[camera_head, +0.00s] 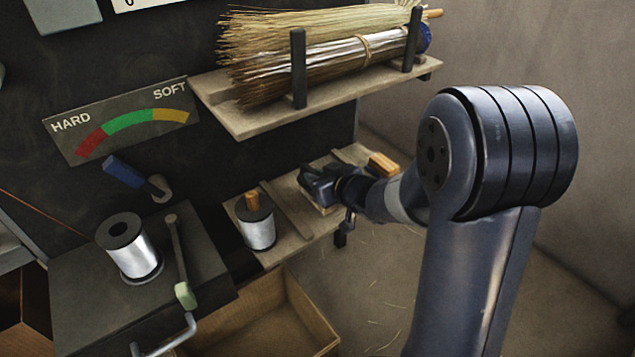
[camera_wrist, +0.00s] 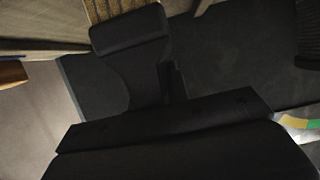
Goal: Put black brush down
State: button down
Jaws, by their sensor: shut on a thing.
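My gripper (camera_head: 318,186) is over the small wooden shelf (camera_head: 290,215) on the right, beside its far compartment. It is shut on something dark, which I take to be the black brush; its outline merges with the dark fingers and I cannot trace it. In the wrist view my gripper's dark finger (camera_wrist: 132,45) and palm fill the middle and bottom. A strip of tan, ribbed texture shows past the fingertip at the top edge. I cannot tell whether the held thing touches the shelf.
An orange-brown block (camera_head: 383,163) lies right of my gripper. A wire spool (camera_head: 258,229) stands left on the shelf. Brooms (camera_head: 320,50) lie on the upper shelf (camera_head: 270,118). A second spool (camera_head: 128,247) and a crank lever (camera_head: 178,250) stand left; an open box (camera_head: 265,325) is below.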

jog(key=shift+f, duration=0.1)
jog(key=shift+f+b, duration=0.3)
jog(key=shift+f, duration=0.3)
jog(key=c, duration=1.4)
grip_release()
jog(key=shift+o, duration=0.2)
